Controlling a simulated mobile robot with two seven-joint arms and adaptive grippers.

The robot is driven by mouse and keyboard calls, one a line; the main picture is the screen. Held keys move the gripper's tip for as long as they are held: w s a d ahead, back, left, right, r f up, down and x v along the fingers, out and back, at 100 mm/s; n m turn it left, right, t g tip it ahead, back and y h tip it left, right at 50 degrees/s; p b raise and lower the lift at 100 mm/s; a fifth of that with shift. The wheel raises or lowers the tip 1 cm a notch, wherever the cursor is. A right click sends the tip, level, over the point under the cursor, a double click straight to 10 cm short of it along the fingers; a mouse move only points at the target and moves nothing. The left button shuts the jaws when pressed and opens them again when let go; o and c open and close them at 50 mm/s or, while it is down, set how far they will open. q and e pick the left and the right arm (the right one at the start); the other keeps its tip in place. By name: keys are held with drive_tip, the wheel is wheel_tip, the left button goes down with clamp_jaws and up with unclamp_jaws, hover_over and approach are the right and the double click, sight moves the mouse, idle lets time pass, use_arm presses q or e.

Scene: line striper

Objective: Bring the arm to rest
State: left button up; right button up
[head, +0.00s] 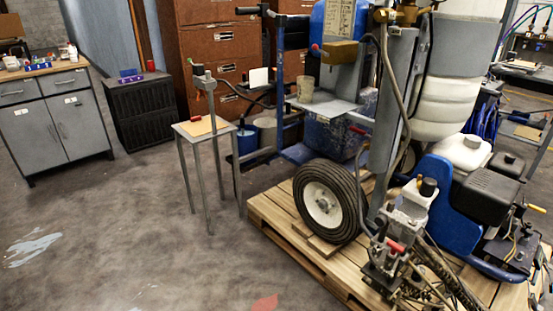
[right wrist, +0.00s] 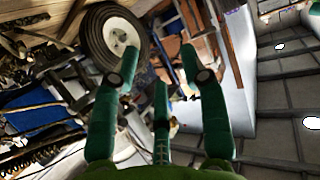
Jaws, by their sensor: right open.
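My right gripper (right wrist: 158,55) shows in the right wrist view as green jointed fingers. They are spread apart, with nothing between them. Past them, that view shows the tire of the line striper (right wrist: 97,45) at upper left and the ceiling at right, turned on its side. In the head view the line striper (head: 397,72) stands on a wooden pallet, with its black-tired wheel (head: 325,202) facing me. Neither gripper shows in the head view. My left gripper is in no view.
The wooden pallet (head: 283,234) fills the lower right. A small stand (head: 203,126) is left of the striper. A grey cabinet (head: 55,122), a black cabinet (head: 147,112) and brown drawers (head: 215,55) stand behind. The floor at lower left is mostly clear.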

drive_tip(key=s+d+f+g+h+p, duration=0.1)
drive_tip(key=s+d+f+g+p, duration=0.2)
drive_tip(key=s, duration=0.8)
drive_tip(key=s+d+f+m+g+h+p, duration=0.1)
drive_tip(key=s+d+f+g+p, duration=0.3)
drive_tip(key=s+p, duration=0.3)
drive_tip(key=s+d+f+g+h+p, duration=0.2)
drive_tip(key=s+d+f+g+p, duration=0.2)
drive_tip(key=s, duration=1.1)
drive_tip(key=shift+d+m+g+p, duration=0.35)
drive_tip(key=shift+g+p, duration=0.25)
drive_tip(key=shift+p, duration=0.4)
drive_tip(key=shift+f, duration=0.1)
drive_tip(key=shift+c, duration=0.5)
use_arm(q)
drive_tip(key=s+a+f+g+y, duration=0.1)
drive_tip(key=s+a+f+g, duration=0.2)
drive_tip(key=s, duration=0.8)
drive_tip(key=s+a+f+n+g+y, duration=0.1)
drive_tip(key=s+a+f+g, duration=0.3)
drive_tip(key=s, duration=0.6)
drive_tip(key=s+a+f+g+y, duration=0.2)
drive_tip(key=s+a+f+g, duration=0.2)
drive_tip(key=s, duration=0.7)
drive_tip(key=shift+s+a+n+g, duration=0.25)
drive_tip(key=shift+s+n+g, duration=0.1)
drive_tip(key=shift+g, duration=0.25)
use_arm(e)
drive_tip(key=shift+s, duration=0.1)
